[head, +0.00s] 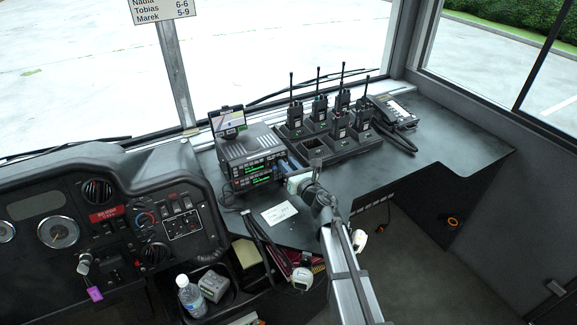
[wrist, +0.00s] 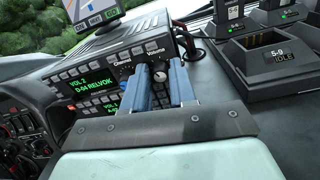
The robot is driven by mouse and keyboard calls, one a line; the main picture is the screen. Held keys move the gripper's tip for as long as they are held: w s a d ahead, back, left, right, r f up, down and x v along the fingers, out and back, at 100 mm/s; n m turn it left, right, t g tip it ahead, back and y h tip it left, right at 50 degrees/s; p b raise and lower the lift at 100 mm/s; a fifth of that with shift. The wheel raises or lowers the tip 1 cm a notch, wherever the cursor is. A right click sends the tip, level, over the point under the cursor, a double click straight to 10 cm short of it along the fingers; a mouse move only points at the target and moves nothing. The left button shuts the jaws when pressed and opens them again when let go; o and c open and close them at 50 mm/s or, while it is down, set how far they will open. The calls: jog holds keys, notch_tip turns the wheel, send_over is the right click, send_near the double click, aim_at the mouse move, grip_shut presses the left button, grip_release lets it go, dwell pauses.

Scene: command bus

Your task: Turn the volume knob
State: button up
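Two stacked radios stand on the dash shelf in the head view, an upper radio (head: 243,148) and a lower radio with a green display (head: 252,181). In the wrist view, the upper display (wrist: 92,84) reads "VOL 2" and "D-04 RELVOK". A pale round knob (wrist: 160,76) shows below the "Volume" label. My gripper (wrist: 161,84) has its two blue fingers apart, one on either side of this knob in the picture. I cannot tell whether they touch it. The left finger hides part of the front near "Channel". In the head view, my gripper (head: 287,171) is at the radios' right end.
A charger rack (head: 340,146) with several handheld radios and one empty slot stands to the right. A phone handset (head: 392,112) lies beyond it. A paper note (head: 279,212) lies in front. The shelf's right side is clear.

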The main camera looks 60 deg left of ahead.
grip_shut()
jog(key=shift+m, duration=0.3)
jog(key=m, duration=0.3)
jog(key=shift+m, duration=2)
jog(key=shift+o, duration=0.5)
grip_release()
